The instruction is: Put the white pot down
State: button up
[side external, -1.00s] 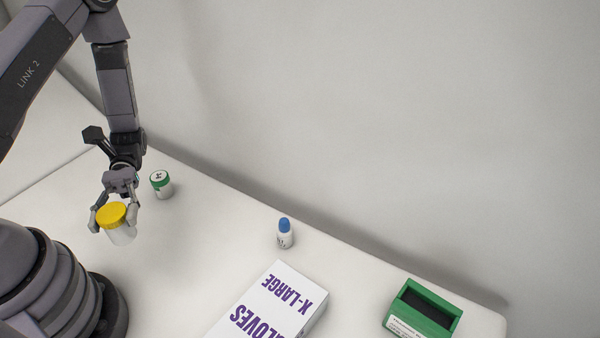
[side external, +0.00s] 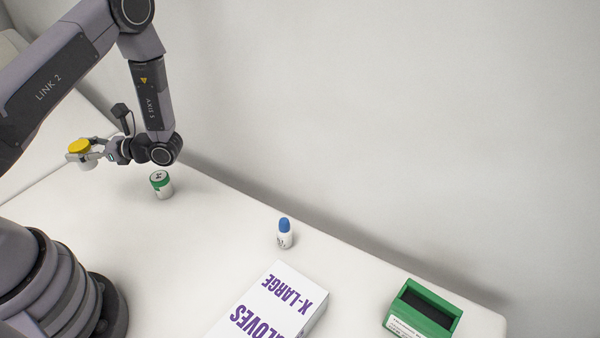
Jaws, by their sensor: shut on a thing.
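The white pot (side external: 86,163) has a yellow lid and shows at the left of the side external view. My gripper (side external: 84,155) is shut on it from its right side, with the fingers around the pot just below the lid. The pot is roughly upright and appears to be held above the table. The fingers hide part of its body.
A white pot with a green lid (side external: 162,187) stands right of my gripper. A blue-capped bottle (side external: 285,234), a glove box (side external: 272,305) and a green holder (side external: 424,309) stand further right on the white table (side external: 190,255). A wall runs behind. The table's middle is clear.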

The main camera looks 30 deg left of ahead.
jog(key=w+a+f, duration=0.4)
jog(key=w+f, duration=0.1)
jog(key=w+a+f, duration=0.4)
jog(key=w+a, duration=0.1)
jog(key=shift+w+a+f, duration=0.1)
jog(key=shift+w+f, duration=0.05)
jog(key=shift+f, duration=1.85)
jog(key=o, duration=1)
jog(key=shift+f, duration=0.15)
